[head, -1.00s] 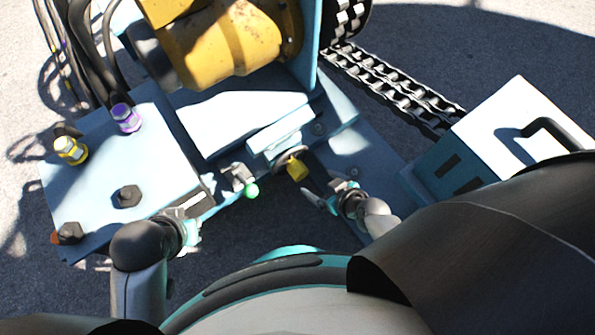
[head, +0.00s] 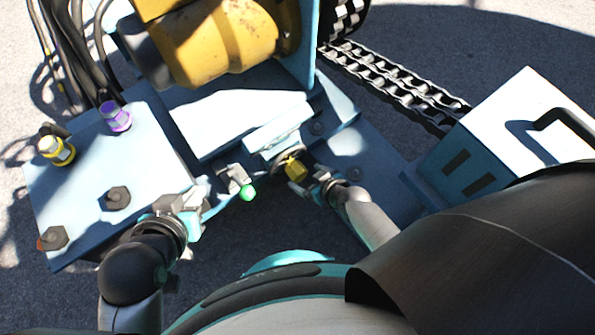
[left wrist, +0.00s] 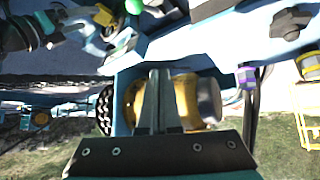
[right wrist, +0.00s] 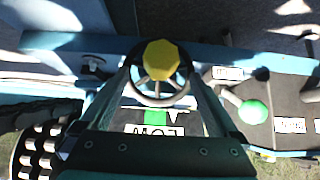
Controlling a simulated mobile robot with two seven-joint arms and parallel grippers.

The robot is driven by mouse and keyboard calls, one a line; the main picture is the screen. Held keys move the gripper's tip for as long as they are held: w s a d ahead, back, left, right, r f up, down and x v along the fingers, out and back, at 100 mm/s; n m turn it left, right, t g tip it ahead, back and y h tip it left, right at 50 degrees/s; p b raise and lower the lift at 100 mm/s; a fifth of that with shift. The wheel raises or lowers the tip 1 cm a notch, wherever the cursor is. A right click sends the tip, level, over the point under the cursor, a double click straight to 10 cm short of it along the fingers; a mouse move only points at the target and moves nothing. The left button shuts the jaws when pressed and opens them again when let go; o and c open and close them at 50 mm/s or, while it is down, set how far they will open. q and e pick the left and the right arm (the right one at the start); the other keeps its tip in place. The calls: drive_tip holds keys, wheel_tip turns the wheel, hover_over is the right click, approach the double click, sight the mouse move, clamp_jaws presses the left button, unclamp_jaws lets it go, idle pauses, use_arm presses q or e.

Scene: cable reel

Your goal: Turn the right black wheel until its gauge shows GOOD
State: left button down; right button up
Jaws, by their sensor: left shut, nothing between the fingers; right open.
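A black wheel with a yellow hub knob (right wrist: 161,60) sits on the blue machine. In the head view the yellow knob (head: 296,169) is at the centre. My right gripper (head: 306,182) is open, its fingers on either side of the wheel; I cannot tell whether they touch it. Below the wheel in the right wrist view is a white gauge label (right wrist: 152,130), inverted; it seems to read LOW, partly covered by the wheel and gripper. My left gripper (head: 194,199) is shut and empty, left of the wheel. Its closed fingers (left wrist: 155,85) show in the left wrist view.
A green ball-topped lever (head: 247,193) stands close left of the wheel. A blue plate with bolts (head: 135,165) lies left. A yellow motor (head: 225,45) is behind, chains (head: 395,80) and a white-topped box (head: 520,120) are to the right.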

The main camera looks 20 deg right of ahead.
sight(302, 174)
drive_tip(key=shift+b+x, duration=0.55)
drive_tip(key=shift+x, duration=0.45)
drive_tip(key=shift+b+x, duration=0.55)
drive_tip(key=shift+x, duration=0.25)
drive_tip(key=shift+b+x, duration=0.55)
drive_tip(key=shift+x, duration=0.25)
use_arm(q)
drive_tip(key=d+r+t+h+b, duration=0.1)
drive_tip(key=d+r+t+h, duration=0.2)
drive_tip(key=d+t, duration=0.3)
drive_tip(key=shift+w+d+r+n+t+h, duration=0.2)
drive_tip(key=shift+w+d+n+t+h, duration=0.2)
drive_tip(key=shift+t, duration=0.5)
use_arm(e)
drive_tip(key=shift+x, duration=0.75)
clamp_jaws()
